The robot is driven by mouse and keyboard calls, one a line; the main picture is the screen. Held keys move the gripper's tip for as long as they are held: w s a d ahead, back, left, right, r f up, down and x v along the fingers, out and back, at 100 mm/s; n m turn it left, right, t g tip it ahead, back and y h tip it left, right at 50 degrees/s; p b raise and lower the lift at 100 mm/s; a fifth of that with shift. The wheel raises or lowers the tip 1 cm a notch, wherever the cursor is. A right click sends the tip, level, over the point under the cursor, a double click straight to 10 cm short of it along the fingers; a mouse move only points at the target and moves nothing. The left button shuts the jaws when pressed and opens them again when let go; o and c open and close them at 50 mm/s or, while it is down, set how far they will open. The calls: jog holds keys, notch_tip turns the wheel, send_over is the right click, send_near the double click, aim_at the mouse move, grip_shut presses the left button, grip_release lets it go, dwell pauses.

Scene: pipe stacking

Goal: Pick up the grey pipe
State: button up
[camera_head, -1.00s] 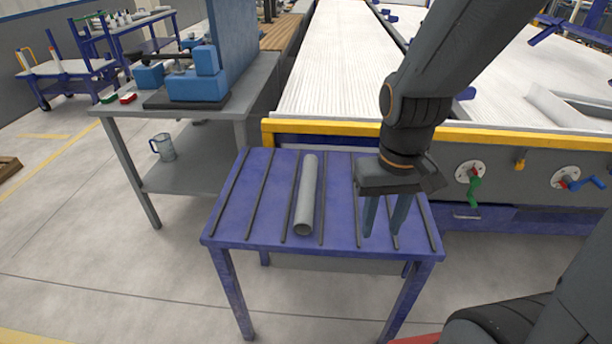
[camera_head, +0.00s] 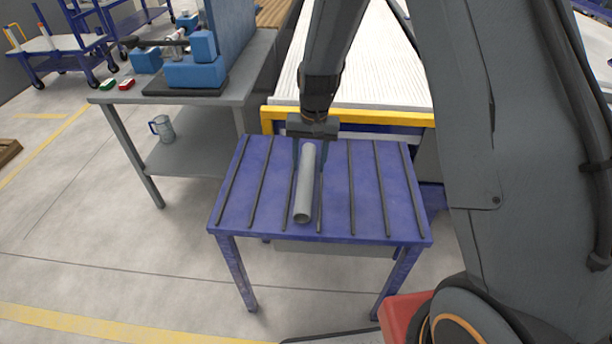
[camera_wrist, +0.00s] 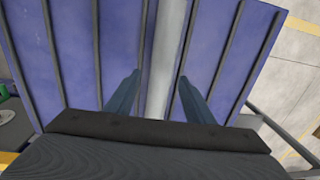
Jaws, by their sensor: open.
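The grey pipe (camera_head: 305,190) lies lengthwise on the blue table (camera_head: 378,205), between two of its dark strips. My gripper (camera_head: 308,165) is over the pipe's far end, pointing down, with its fingers open. In the wrist view the pipe (camera_wrist: 166,60) runs up the middle of the picture. The fingers of my gripper (camera_wrist: 158,82) stand one on each side of it, with a gap on both sides. How high the fingertips are above the tabletop is hard to tell.
A grey workbench (camera_head: 240,85) with a blue vise (camera_head: 195,68) stands at the left, and a mug (camera_head: 162,128) is on its lower shelf. A yellow-edged conveyor (camera_head: 385,118) lies behind the table. The tabletop around the pipe is clear.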

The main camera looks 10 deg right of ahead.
aim_at(306, 177)
jog(key=shift+w+a+f+p, duration=0.2)
jog(key=shift+f+p, duration=0.25)
jog(key=shift+f, duration=0.85)
jog(key=shift+w+a+f+p, duration=0.15)
jog(key=shift+f+p, duration=0.3)
jog(key=shift+f, duration=0.9)
jog(key=shift+w+a+f+p, duration=0.1)
jog(key=shift+w+f+p, duration=0.25)
jog(key=shift+f, duration=0.95)
jog(key=shift+s, duration=0.1)
jog(key=c, duration=0.9)
jog(key=shift+r, duration=0.1)
